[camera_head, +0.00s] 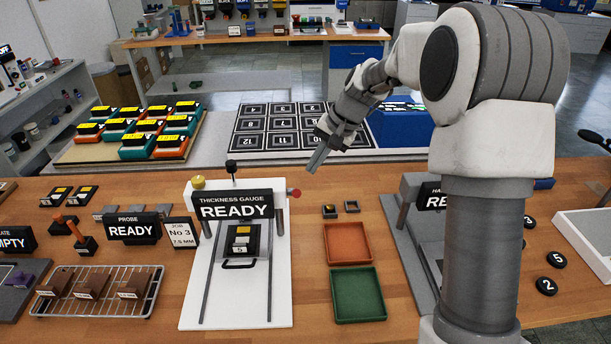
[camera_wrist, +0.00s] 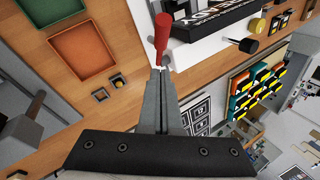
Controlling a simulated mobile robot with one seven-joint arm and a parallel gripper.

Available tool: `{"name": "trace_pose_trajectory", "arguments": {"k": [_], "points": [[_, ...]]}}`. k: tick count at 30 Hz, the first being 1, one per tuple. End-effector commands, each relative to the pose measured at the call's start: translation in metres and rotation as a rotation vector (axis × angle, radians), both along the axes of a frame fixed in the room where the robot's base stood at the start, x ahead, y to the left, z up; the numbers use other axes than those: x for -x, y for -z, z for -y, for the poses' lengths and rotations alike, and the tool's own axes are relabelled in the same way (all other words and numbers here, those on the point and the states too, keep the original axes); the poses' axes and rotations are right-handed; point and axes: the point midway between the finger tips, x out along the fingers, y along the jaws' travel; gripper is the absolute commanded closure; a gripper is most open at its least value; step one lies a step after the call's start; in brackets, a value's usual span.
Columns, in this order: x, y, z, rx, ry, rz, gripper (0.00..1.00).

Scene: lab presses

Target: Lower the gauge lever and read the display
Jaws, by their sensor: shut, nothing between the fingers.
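The thickness gauge (camera_head: 235,252) has a white base and frame, and its black display (camera_head: 233,206) reads READY. A red-tipped lever (camera_head: 295,193) sticks out at the right of the frame; it shows large in the wrist view (camera_wrist: 161,36). A black knob (camera_head: 231,166) stands on top and a yellow ball (camera_head: 198,182) is at the left. A block labelled 5 (camera_head: 241,238) sits in the gauge under the display. My gripper (camera_head: 314,168) is shut and empty, above and to the right of the red lever. In the wrist view its fingertips (camera_wrist: 159,72) point at the lever; contact cannot be told.
An orange tray (camera_head: 348,261) and a green tray (camera_head: 358,294) lie right of the gauge, with two small square pieces (camera_head: 340,209) behind them. A job card (camera_head: 183,236) reads No 3, 7.5 MM. A wire rack (camera_head: 97,306) stands left. Another grey press (camera_head: 420,190) stands right.

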Motion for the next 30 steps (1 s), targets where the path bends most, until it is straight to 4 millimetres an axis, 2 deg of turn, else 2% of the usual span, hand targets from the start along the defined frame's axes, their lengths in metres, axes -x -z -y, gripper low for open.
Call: {"name": "trace_pose_trajectory", "arguments": {"k": [9,30], "points": [[0.019,0.024,-0.021,-0.001,-0.001,0.001,1.00],[0.024,0.032,-0.022,0.001,0.000,0.023,1.00]]}}
